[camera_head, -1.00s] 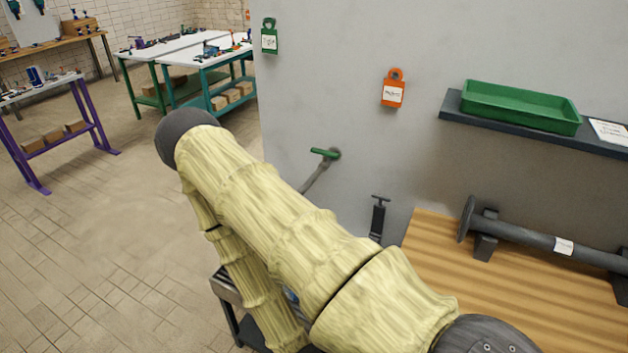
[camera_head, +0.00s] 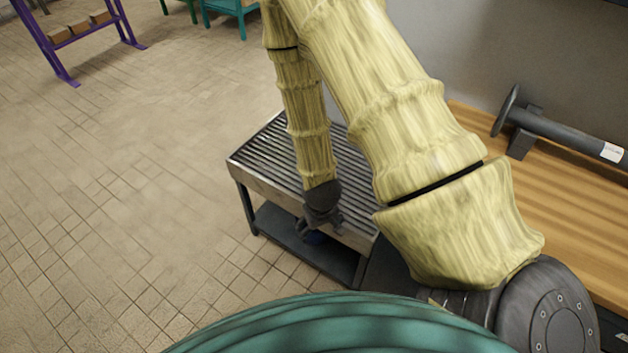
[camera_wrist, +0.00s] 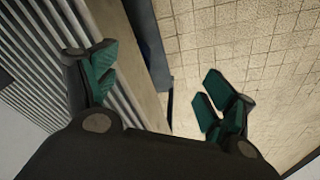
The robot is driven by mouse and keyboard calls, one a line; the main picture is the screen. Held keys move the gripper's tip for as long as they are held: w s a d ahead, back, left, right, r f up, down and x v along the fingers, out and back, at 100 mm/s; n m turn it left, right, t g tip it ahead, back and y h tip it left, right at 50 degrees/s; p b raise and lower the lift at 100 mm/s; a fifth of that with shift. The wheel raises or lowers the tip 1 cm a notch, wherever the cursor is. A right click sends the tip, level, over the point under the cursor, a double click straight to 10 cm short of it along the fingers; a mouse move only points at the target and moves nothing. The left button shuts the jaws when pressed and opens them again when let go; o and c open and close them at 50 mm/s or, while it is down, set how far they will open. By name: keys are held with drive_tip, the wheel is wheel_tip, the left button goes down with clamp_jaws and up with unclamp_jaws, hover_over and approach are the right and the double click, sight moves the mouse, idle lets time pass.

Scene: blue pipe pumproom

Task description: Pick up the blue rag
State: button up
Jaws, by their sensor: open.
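A small dark blue patch (camera_head: 314,238), which may be the blue rag, shows just below my gripper (camera_head: 321,222) in the head view, mostly hidden by it. In the wrist view a dark blue strip (camera_wrist: 160,78) lies between the fingers, by the table edge. I cannot tell its full shape or whether it hangs or lies lower down. My gripper (camera_wrist: 160,82) is open and empty, pointing down at the front edge of the slatted metal table (camera_head: 262,150). One finger is over the slats, the other over the floor side.
The table's dark lower shelf (camera_head: 290,238) is below the gripper. A wooden bench (camera_head: 545,200) with a grey flanged pipe (camera_head: 565,133) stands at the right against the wall. A purple-framed table (camera_head: 50,45) stands far left. The tiled floor (camera_head: 130,190) at left is clear.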

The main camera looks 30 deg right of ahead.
drive_tip(key=shift+m+t+h, duration=0.3)
drive_tip(key=shift+m+t, duration=0.4)
drive_tip(key=w+d+b, duration=0.2)
drive_tip(key=w+b, duration=0.1)
drive_tip(key=w, duration=0.1)
drive_tip(key=w+d+r+b, duration=0.1)
drive_tip(key=w+d+b, duration=0.1)
drive_tip(key=w+b, duration=0.1)
drive_tip(key=w+d+b, duration=0.2)
drive_tip(key=w+b, duration=0.1)
drive_tip(key=w, duration=0.2)
drive_tip(key=shift+w+d+r, duration=0.1)
drive_tip(key=shift+d+r, duration=0.1)
drive_tip(key=shift+r, duration=0.05)
drive_tip(key=w+d+r+m+b, duration=0.1)
drive_tip(key=w+d+r+b, duration=0.4)
drive_tip(key=w+b, duration=0.1)
drive_tip(key=shift+t, duration=0.4)
drive_tip(key=shift+b+x, duration=0.95)
drive_tip(key=shift+x, duration=4.3)
drive_tip(key=c, duration=1.2)
drive_tip(key=shift+r, duration=0.15)
